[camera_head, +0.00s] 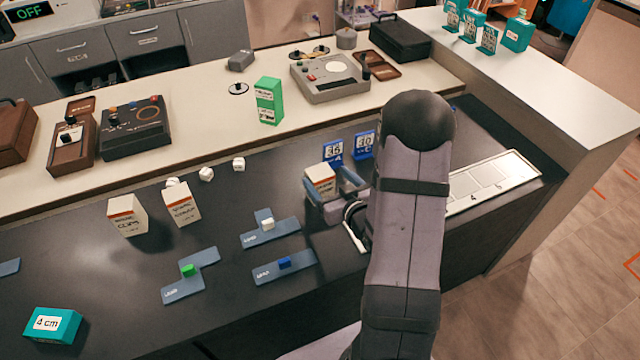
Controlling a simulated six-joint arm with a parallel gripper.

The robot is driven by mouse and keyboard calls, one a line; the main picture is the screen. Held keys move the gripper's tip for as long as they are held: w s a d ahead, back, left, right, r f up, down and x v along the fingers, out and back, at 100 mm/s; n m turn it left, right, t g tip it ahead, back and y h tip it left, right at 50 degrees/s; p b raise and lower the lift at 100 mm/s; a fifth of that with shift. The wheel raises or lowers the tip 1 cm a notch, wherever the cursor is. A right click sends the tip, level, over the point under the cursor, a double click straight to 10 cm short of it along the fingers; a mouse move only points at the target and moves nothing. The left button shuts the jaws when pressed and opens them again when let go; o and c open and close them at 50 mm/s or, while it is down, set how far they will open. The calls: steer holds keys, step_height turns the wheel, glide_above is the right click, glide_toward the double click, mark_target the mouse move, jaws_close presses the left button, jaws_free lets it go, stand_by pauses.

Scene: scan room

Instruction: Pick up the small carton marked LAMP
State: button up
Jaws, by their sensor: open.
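A small white carton with an orange band (321,178) stands on the dark counter, at the jaws of my gripper (336,188). The jaws are open, with one finger on its near left side and the other to its right. Whether they touch it I cannot tell. Its lower part is hidden by the gripper, and its lettering is too small to read. Two similar cartons stand to the left: one that seems marked CLIPS (127,216) and one with unclear lettering (182,205). I cannot make out the word LAMP on any carton.
Blue number cards (333,151) stand just behind the gripper. A pale numbered tray (500,178) lies right of my arm. Blue-grey plates with small blocks (284,267) lie in front. A teal 4 cm box (53,325) is at front left. White cubes (206,174) lie behind.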

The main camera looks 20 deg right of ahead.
mark_target(316, 170)
steer(key=shift+p+x, duration=0.3)
steer(key=shift+x, duration=0.8)
steer(key=shift+w+a+p, duration=0.2)
steer(key=shift+w+p, duration=0.1)
steer(key=shift+w, duration=0.1)
steer(key=x, duration=0.2)
steer(key=p+x, duration=0.1)
steer(key=shift+a, duration=0.25)
steer(key=shift+w+f, duration=0.3)
steer(key=shift+w, duration=0.3)
steer(key=c, duration=1.2)
